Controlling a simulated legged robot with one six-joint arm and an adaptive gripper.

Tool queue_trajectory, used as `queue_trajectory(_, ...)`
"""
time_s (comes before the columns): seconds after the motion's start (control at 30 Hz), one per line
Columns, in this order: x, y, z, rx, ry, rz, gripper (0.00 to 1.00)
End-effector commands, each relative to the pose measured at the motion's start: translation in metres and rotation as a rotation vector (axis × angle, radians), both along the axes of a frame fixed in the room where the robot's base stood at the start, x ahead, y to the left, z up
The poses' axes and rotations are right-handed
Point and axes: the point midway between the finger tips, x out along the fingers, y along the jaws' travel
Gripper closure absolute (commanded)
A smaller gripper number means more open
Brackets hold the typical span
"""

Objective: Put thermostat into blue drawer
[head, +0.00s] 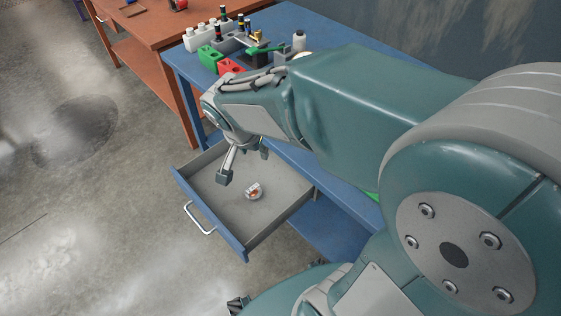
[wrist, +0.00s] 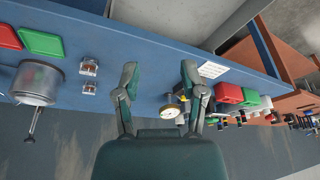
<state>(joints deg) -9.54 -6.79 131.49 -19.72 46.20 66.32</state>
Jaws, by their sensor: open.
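The blue drawer (head: 245,254) is pulled out from the blue workbench, with its grey inside showing. A small round metal piece with an orange-brown part, which looks like the thermostat (head: 254,191), lies on the drawer floor. My gripper (head: 244,165) is open and empty above the drawer, with its fingers apart and clear of the piece. In the wrist view my gripper (wrist: 159,72) also shows open with nothing between the fingertips. The grey drawer inside (wrist: 175,18) appears at the top of that view; the piece is not clearly seen there.
The blue workbench (head: 185,62) holds a green bin (head: 209,57), a red bin (head: 229,67) and several bottles. A metal cylinder (wrist: 38,82) and small clear pieces (wrist: 89,67) are on its top. An orange workbench (head: 150,27) stands beyond. The floor left of the drawer is clear.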

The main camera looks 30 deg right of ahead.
Motion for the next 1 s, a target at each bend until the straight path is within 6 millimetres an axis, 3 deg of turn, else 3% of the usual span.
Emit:
queue_trajectory(0.2, -0.042, -0.011, 0.044, 0.012, -0.044, 0.255, 0.47)
queue_trajectory(0.53, -0.104, -0.013, 0.081, -0.041, -0.144, 0.653, 0.47)
queue_trajectory(0.7, -0.118, -0.012, 0.086, -0.07, -0.171, 0.756, 0.47)
queue_trajectory(1.0, -0.119, -0.011, 0.086, -0.072, -0.172, 0.77, 0.47)
